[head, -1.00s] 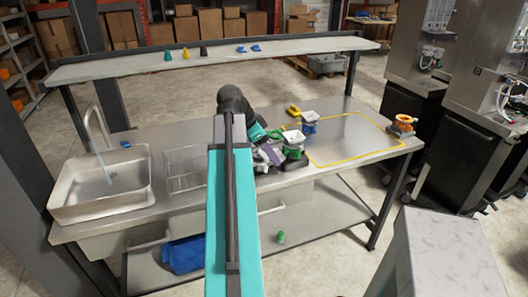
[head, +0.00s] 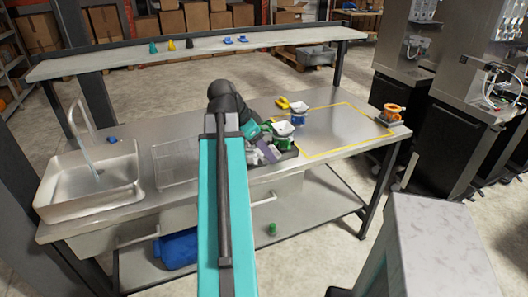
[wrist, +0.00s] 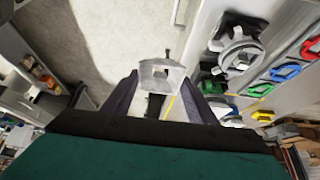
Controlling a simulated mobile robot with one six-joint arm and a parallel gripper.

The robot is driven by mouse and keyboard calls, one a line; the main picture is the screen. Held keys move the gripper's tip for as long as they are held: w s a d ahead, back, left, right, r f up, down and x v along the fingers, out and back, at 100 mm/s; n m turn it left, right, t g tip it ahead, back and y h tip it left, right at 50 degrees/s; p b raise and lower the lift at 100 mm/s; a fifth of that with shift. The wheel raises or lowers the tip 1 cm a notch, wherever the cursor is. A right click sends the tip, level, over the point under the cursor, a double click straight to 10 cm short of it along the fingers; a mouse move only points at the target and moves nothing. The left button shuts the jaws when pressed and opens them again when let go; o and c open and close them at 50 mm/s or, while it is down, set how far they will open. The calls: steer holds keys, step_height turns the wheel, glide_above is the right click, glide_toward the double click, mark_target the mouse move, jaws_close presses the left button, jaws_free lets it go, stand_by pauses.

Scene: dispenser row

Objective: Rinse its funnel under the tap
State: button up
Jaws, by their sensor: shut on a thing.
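In the head view my gripper (head: 266,149) is over the bench, close beside the white-topped units with green (head: 283,138) and blue (head: 299,113) parts; the funnel is hard to make out there. The tap (head: 79,117) stands behind the steel sink (head: 62,207) at the bench's left end. A stream of water (head: 91,163) falls from it into the basin. The funnel is well to the right of the sink.
A raised shelf (head: 110,62) with small cones runs along the back. An orange-topped unit (head: 392,112) sits at the right end. The area inside the yellow outline (head: 335,128) is mostly clear.

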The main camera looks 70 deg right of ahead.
steer(key=shift+w, duration=0.15)
steer(key=shift+w+a, duration=0.1)
steer(key=shift+w, duration=0.2)
steer(key=w+a+n, duration=0.1)
steer(key=w+a, duration=0.1)
steer(key=w, duration=0.4)
steer(key=w+a+n+t+h, duration=0.1)
steer(key=w+a+n, duration=0.1)
steer(key=w, duration=0.4)
steer(key=w+a+n, duration=0.1)
steer(key=w+a, duration=0.2)
steer(key=w, duration=0.4)
steer(key=shift+a+f+n+t, duration=0.2)
steer(key=shift+f+n+t, duration=0.1)
steer(key=shift+f+t, duration=0.1)
steer(key=w+a+n+t+h, duration=0.15)
steer(key=w+a+n, duration=0.35)
steer(key=w+a, duration=0.85)
steer(key=shift+w+a+f+n+t+y, duration=0.15)
steer(key=shift+w+a+n+t+y, duration=1)
steer(key=shift+w+a+n, duration=3.5)
steer(key=shift+w+a+f+n+t+y, duration=0.2)
steer(key=shift+w+a+n+t+y, duration=1.6)
steer(key=shift+a, duration=5.3)
steer(key=shift+w+a+f+n+t+y, duration=0.2)
steer(key=shift+w+a+n+t, duration=0.5)
steer(key=shift+w+a+n, duration=3.25)
steer(key=a+m, duration=0.2)
steer(key=a, duration=0.2)
steer(key=shift+w, duration=0.15)
